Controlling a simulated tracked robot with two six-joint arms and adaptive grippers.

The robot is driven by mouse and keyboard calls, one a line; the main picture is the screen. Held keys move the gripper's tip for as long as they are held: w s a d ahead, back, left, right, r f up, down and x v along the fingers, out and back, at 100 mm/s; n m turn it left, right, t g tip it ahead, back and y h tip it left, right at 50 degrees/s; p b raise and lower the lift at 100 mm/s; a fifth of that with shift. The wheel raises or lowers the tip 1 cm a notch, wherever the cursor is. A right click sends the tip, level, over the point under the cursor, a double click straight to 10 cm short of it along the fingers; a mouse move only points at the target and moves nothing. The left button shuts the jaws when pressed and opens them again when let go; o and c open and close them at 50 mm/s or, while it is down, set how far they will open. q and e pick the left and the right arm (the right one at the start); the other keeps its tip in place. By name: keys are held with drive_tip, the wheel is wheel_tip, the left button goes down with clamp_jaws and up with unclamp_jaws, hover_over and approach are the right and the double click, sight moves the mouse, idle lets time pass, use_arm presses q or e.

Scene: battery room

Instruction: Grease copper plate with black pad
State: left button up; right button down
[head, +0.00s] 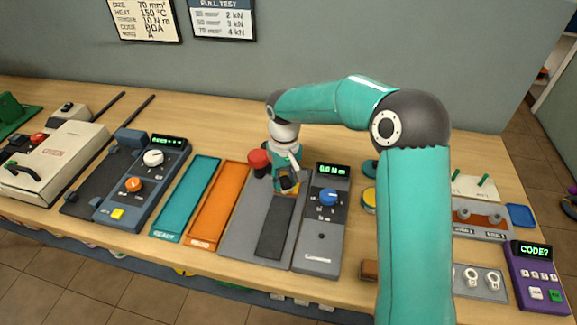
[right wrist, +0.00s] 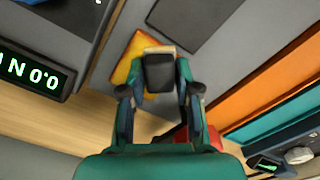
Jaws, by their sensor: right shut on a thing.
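My right gripper (head: 287,184) is low over the grey base of the torque tester, left of its display. In the right wrist view my right gripper (right wrist: 160,92) is shut on a small black block (right wrist: 160,72) with a pale edge. I cannot tell whether this block is the black pad. A yellow and orange piece (right wrist: 131,63) shows beside and behind the block, above the grey base. A copper-coloured plate (head: 482,221) with two round studs sits in a grey fixture at the right. My left gripper is out of view.
The tester's control box (head: 322,220) reads 0.0 N m close right of the gripper. A red knob (head: 258,159) stands just left. Teal (head: 187,197) and orange (head: 218,205) trays lie further left. A yellow round tin (head: 369,196) is partly behind my right arm.

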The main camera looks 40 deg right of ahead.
drive_tip(key=shift+s+a, duration=0.45)
drive_tip(key=shift+a, duration=0.2)
wheel_tip(320, 180, up, 3)
drive_tip(key=shift+f+p, duration=0.2)
drive_tip(key=shift+p, duration=0.55)
drive_tip(key=shift+r+p, duration=2.05)
drive_tip(key=shift+r, duration=0.7)
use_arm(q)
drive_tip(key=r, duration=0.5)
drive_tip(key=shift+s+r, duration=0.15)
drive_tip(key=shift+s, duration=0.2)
use_arm(e)
drive_tip(key=shift+f, duration=0.1)
